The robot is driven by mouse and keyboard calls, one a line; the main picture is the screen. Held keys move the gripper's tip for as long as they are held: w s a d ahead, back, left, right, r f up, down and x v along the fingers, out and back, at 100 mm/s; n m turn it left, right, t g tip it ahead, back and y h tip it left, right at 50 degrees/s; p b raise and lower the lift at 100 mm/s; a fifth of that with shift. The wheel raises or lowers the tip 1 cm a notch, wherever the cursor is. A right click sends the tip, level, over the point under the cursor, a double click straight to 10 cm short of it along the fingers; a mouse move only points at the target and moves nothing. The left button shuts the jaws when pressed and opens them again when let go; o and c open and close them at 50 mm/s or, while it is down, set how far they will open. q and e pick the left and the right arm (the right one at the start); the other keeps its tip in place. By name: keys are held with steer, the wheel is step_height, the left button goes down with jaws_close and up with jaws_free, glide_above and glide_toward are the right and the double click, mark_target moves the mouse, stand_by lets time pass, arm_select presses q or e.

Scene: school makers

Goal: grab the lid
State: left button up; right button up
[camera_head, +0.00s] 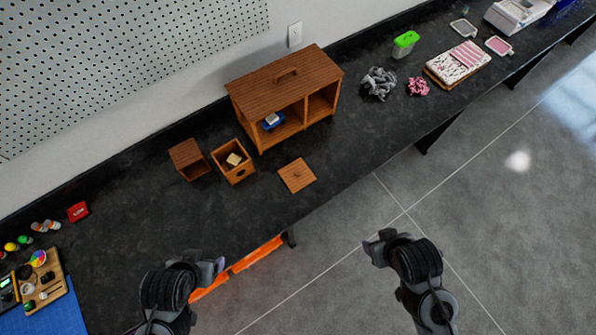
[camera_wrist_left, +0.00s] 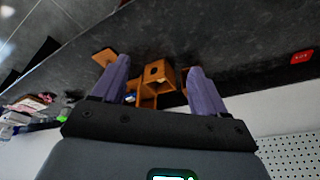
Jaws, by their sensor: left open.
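The lid (camera_head: 297,175) is a flat square of brown wood with a small knob, lying on the black counter near its front edge. It also shows in the left wrist view (camera_wrist_left: 103,57), beside one finger. An open wooden box (camera_head: 233,164) with a round hole in its front and a pale block inside stands left of the lid. My left gripper (camera_head: 214,268) is open and empty, low in the head view, left of the lid and apart from it. My right gripper (camera_head: 372,248) hangs over the floor, clear of the counter; its jaw opening is unclear.
A wooden cabinet (camera_head: 285,88) with open compartments stands behind the lid, a blue item (camera_head: 271,121) inside. A small wooden box (camera_head: 188,159) stands left of the open box. A red block (camera_head: 78,211) lies further left. The counter in front is clear.

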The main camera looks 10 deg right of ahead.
arm_select(q)
steer(key=shift+c, duration=0.5)
steer(key=shift+c, duration=0.8)
